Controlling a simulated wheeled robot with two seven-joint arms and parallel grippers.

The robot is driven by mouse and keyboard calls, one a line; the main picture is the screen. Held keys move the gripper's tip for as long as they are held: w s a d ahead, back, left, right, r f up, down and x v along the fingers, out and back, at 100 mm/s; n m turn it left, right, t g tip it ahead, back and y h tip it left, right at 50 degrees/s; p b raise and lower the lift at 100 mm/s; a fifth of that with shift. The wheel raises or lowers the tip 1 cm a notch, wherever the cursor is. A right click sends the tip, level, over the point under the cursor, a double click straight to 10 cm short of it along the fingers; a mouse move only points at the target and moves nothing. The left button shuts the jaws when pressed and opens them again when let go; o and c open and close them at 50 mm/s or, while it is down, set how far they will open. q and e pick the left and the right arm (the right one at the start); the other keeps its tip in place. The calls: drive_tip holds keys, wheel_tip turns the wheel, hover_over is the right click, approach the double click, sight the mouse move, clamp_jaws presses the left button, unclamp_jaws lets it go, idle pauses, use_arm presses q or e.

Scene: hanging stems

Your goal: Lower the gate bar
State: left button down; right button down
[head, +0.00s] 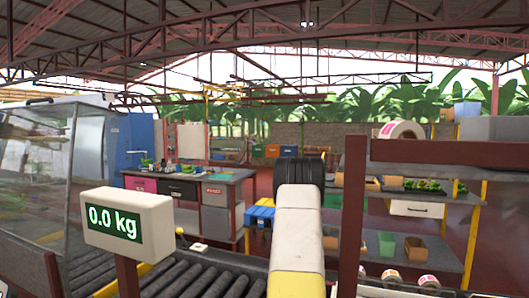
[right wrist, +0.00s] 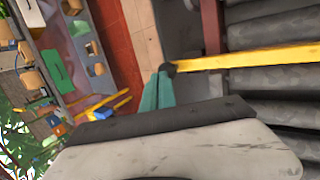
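A yellow bar with a dark end, which looks like the gate bar (right wrist: 250,58), runs across the right half of the right wrist view, along the grey rollers (right wrist: 285,100). My right gripper (right wrist: 162,74) shows there as two teal fingers lying close together, with no clear gap between them. Their tips are right beside the bar's dark end; I cannot tell whether they touch it. My left gripper is in neither view.
The roller conveyor (head: 205,275) runs along the front in the head view. A scale display (head: 128,222) reading 0.0 kg stands at the left. A dark red post (head: 352,215) stands close to the right of my arm. Workbenches (head: 185,180) stand farther back.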

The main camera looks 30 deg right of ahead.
drive_tip(key=shift+s+a+f, duration=0.15)
drive_tip(key=shift+a+f, duration=0.05)
drive_tip(key=shift+f, duration=0.7)
drive_tip(key=d+v, duration=0.1)
drive_tip(key=v, duration=0.8)
drive_tip(key=shift+w+r, duration=0.35)
